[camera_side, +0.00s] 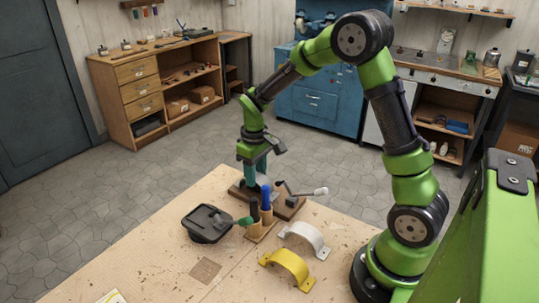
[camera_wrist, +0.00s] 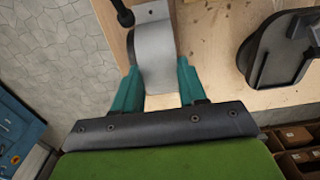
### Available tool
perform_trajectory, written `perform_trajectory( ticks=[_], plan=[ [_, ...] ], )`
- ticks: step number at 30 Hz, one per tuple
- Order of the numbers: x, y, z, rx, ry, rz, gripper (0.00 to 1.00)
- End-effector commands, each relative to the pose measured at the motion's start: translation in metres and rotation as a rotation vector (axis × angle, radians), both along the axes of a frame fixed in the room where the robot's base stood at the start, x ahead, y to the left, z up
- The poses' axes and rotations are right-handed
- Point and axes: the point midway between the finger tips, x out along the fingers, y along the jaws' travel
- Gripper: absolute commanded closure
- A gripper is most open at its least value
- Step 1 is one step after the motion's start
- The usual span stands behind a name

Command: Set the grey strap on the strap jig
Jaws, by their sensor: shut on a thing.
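My gripper (camera_side: 250,174) points down at the far end of the wooden table, its teal fingers low over the strap jig. In the wrist view my gripper (camera_wrist: 157,78) has its fingers on both sides of the grey strap (camera_wrist: 153,50), shut on it. The strap is a curved band with a small hole in its flat end tab. The strap jig (camera_side: 290,208) has a dark brown wooden base and a lever with a pale handle. In the side view the fingers mostly hide the strap, and I cannot tell whether it touches the jig.
A white strap (camera_side: 304,236) and a yellow strap (camera_side: 288,266) lie in front of the jig. A wooden holder (camera_side: 262,232) with upright handled tools stands close by. A black tray-like object (camera_side: 196,232) sits to its left. The front left tabletop is mostly clear.

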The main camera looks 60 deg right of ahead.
Motion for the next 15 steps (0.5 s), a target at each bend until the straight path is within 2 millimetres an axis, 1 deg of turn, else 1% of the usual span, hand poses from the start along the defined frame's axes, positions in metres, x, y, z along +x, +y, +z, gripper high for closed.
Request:
perform_trajectory(
  ticks=[1,3,6,15],
  plan=[
    [0.000,-0.011,0.000,0.000,0.000,-0.007,0.92],
    [0.000,-0.023,0.000,0.000,0.000,-0.006,0.92],
    [0.000,-0.020,-0.012,0.001,0.003,0.001,0.92],
    [0.000,-0.021,-0.013,0.000,0.000,0.000,0.92]
  ],
)
